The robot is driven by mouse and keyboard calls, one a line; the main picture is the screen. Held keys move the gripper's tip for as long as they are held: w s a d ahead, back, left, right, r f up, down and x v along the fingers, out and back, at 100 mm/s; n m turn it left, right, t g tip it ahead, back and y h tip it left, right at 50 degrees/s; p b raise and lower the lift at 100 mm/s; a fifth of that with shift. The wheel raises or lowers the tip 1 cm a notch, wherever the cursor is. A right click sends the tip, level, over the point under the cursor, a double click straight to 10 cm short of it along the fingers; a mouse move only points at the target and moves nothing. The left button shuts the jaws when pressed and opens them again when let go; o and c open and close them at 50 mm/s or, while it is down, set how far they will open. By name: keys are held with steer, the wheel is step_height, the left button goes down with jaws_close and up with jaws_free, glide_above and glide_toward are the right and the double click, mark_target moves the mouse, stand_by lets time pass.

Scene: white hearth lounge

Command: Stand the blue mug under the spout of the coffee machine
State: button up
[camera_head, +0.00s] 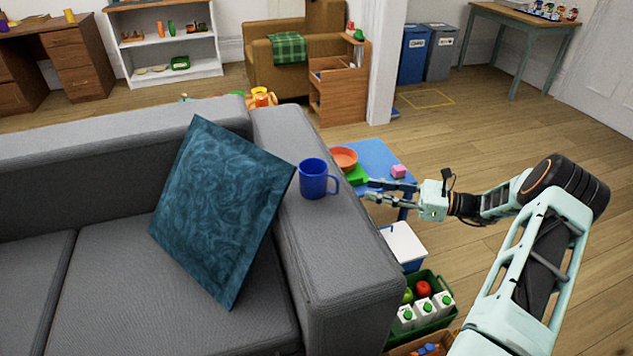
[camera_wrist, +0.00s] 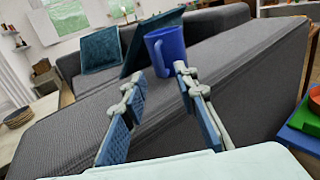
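The blue mug (camera_head: 313,178) stands upright on the grey sofa's right armrest (camera_head: 330,235), its handle toward the right. My gripper (camera_head: 368,190) is to the right of the mug, past the armrest's edge, pointing left at it. The gripper is open and empty, with a gap between it and the mug. In the wrist view, the mug (camera_wrist: 170,46) is ahead of the two spread fingers (camera_wrist: 155,82), nearer the right one, and the handle faces the camera. The coffee machine is not in view.
A teal cushion (camera_head: 222,205) leans just left of the mug. A blue table (camera_head: 378,157) with an orange bowl (camera_head: 344,157) and pink block (camera_head: 399,171) stands behind my gripper. A green crate (camera_head: 432,324) with cartons sits below. Open wooden floor (camera_head: 500,150) lies to the right.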

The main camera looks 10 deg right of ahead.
mark_target(337, 194)
steer(key=b+x, duration=0.2)
steer(key=x, duration=0.8)
steer(key=shift+w+a+f, duration=0.1)
steer(key=shift+a, duration=0.25)
steer(key=shift+c, duration=0.5)
jaws_close()
